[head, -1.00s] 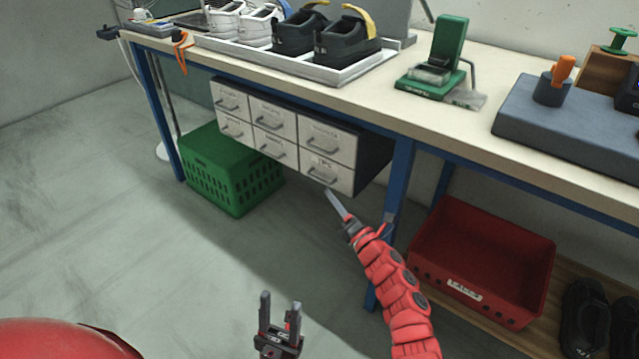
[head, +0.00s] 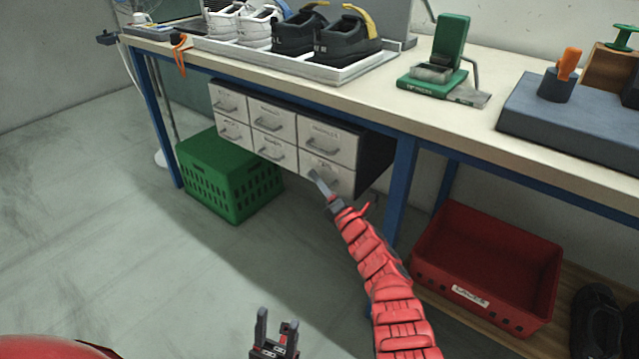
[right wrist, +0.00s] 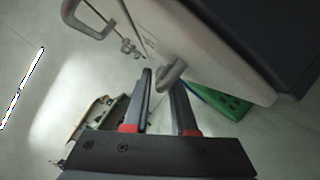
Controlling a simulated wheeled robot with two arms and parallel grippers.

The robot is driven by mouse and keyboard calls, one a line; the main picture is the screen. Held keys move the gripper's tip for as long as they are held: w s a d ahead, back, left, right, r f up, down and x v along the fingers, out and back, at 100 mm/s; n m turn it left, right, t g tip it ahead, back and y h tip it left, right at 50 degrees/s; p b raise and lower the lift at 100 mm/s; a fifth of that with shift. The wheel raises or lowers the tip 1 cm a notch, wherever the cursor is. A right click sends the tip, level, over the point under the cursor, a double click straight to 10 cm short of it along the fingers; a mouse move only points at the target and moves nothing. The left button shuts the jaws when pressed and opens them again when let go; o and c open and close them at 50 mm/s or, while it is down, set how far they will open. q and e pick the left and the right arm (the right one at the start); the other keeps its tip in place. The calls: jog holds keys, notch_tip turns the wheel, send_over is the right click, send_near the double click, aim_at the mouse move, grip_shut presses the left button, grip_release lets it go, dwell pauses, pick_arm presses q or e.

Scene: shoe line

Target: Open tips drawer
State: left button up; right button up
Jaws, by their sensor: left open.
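The tips drawer (head: 342,183) is the lower right one in a white drawer unit under the bench, and it looks closed. My right gripper (head: 316,176) is at its front in the head view and covers its handle there. In the right wrist view, my right gripper (right wrist: 163,82) has its two fingers apart, with the grey drawer handle (right wrist: 173,71) at and between the fingertips. Whether either finger touches it I cannot tell. My left gripper (head: 277,328) is open and empty, low in the head view, away from the drawers.
A green crate (head: 228,180) stands on the floor below and left of the drawers. A blue bench leg (head: 401,185) is just right of the unit. A red bin (head: 485,270) sits on the lower shelf. The floor in front is clear.

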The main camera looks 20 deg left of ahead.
grip_shut()
dwell(1.3)
